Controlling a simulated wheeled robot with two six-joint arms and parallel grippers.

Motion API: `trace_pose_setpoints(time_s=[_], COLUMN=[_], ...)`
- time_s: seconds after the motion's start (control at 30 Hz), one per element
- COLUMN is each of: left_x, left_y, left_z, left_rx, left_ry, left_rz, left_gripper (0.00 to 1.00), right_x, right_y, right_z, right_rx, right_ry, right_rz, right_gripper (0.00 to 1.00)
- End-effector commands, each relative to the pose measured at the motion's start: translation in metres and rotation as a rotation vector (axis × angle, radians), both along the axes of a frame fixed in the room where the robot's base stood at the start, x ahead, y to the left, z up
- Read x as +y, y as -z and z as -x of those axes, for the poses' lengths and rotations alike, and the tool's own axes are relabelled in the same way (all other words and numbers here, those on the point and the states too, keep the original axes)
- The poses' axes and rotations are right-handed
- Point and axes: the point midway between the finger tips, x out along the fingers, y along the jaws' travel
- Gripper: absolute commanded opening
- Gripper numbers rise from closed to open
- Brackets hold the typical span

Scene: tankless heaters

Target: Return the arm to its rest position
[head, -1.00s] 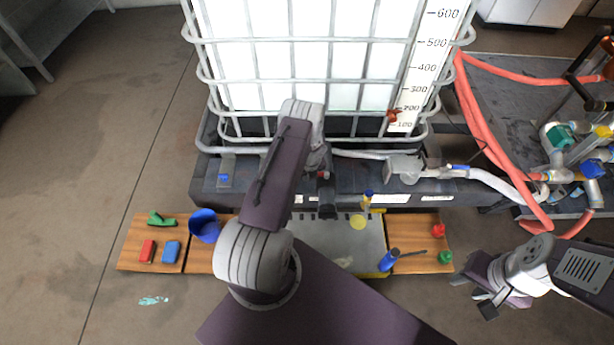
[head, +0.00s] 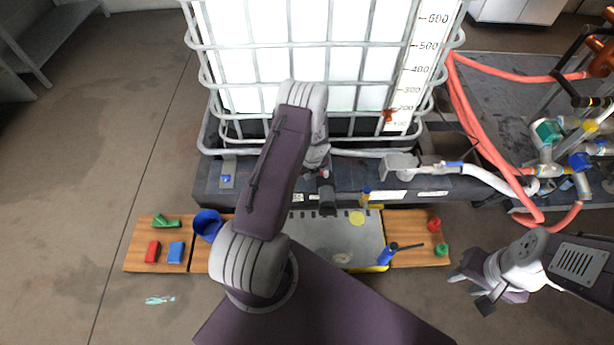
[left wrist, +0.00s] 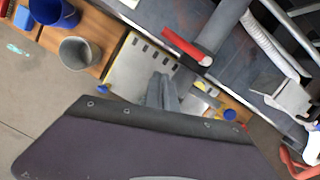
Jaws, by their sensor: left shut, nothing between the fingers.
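My left arm (head: 270,170) rises through the middle of the head view, folded, with its wrist hanging down. My left gripper (head: 327,203) is above the metal plate on the bench, by the tank's dark base; its fingers also show in the left wrist view (left wrist: 162,92). It is shut and empty. My right gripper (head: 472,290) is at the lower right, above bare floor and beyond the bench's right end. Its dark fingertips look apart, with nothing seen between them.
A caged white tank (head: 320,60) on a dark base (head: 250,180) stands behind. The wooden bench (head: 140,250) holds a blue cup (head: 207,224), red and blue blocks, and a blue torch-like tool (head: 387,256). Red hoses (head: 470,140) run at right.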

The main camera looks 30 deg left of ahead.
Motion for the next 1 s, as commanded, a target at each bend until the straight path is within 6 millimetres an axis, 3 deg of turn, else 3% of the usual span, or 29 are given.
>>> trace_pose_setpoints(time_s=[0.1, 0.67, 0.77, 0.87, 0.93, 1.0], left_x=[-0.002, -0.002, -0.007, -0.014, -0.028, -0.05], left_y=[-0.011, -0.012, -0.018, -0.055, -0.102, -0.152], left_z=[0.002, 0.003, -0.005, -0.037, -0.059, -0.065], left_rx=[0.0, 0.002, -0.013, -0.091, -0.166, -0.231], left_ry=[0.0, 0.001, 0.018, 0.05, 0.079, 0.07], left_rz=[0.0, 0.0, -0.004, -0.024, -0.036, -0.027], left_gripper=[0.0, 0.0, 0.0, 0.0, 0.0, 0.0], right_x=[0.0, 0.0, 0.0, 0.0, 0.0, 0.0], right_y=[-0.004, -0.004, -0.004, -0.004, -0.004, -0.004], right_z=[0.0, 0.0, 0.0, 0.0, 0.0, 0.0], right_rx=[0.0, 0.0, 0.0, 0.0, 0.0, 0.001], right_ry=[0.0, 0.0, 0.0, 0.0, 0.0, 0.0], right_rz=[0.0, 0.0, 0.0, 0.0, 0.0, 0.0], right_gripper=[0.36, 0.36, 0.36, 0.36, 0.36, 0.36])
